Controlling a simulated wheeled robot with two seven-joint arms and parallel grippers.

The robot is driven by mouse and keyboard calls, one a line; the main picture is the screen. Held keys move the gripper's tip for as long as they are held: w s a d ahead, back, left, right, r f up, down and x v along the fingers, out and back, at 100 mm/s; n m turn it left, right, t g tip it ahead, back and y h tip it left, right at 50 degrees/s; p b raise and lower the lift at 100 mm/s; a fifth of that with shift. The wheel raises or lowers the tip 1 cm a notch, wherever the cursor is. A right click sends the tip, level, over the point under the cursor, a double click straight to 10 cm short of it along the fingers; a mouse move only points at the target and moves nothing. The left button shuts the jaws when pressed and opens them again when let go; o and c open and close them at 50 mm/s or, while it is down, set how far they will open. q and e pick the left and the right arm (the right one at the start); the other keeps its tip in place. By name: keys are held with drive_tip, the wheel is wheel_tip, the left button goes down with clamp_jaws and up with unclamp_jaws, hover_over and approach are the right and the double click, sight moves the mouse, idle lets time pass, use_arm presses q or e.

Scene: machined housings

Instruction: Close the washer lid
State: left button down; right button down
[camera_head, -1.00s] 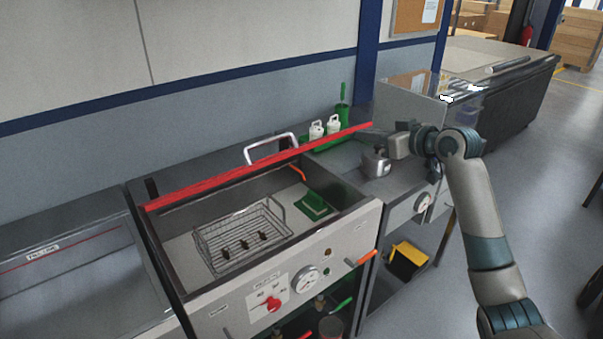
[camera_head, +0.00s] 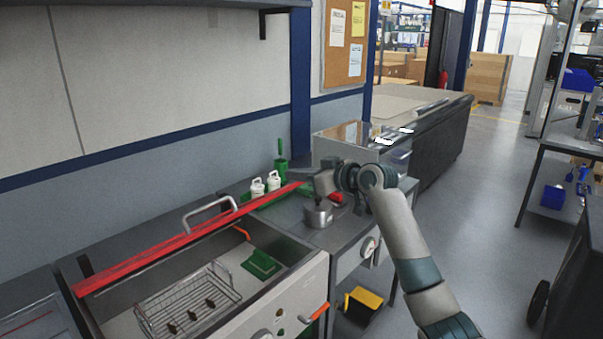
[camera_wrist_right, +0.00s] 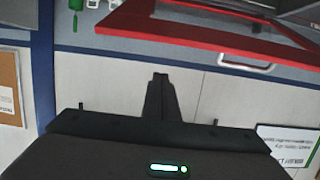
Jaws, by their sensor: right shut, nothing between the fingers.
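The washer lid (camera_head: 165,252) stands raised over the open washer basin and shows nearly edge-on as a long red strip with a silver handle (camera_head: 208,212) behind it. In the right wrist view the lid (camera_wrist_right: 190,36) is a red frame across the top, with its handle (camera_wrist_right: 246,62) just below the edge. My left gripper is out of view.
Right of the basin, a metal pot (camera_head: 318,213) stands on the counter below my right wrist. White bottles (camera_head: 265,184) and a green cup (camera_head: 281,166) stand behind the lid's right end. A yellow-black box (camera_head: 363,299) lies lower down.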

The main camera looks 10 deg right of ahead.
drive_tip(key=p+x, duration=0.2)
drive_tip(key=x, duration=0.4)
drive_tip(key=shift+w+a+r+p, duration=0.1)
drive_tip(key=shift+r+p, duration=0.05)
drive_tip(key=shift+p, duration=0.15)
drive_tip(key=shift+w+f+p, duration=0.2)
drive_tip(key=shift+f+p, duration=0.1)
drive_tip(key=shift+f, duration=0.05)
drive_tip(key=f, duration=0.1)
drive_tip(key=s+f+p, duration=0.1)
drive_tip(key=d+f+p, duration=0.1)
drive_tip(key=shift+s, duration=0.35)
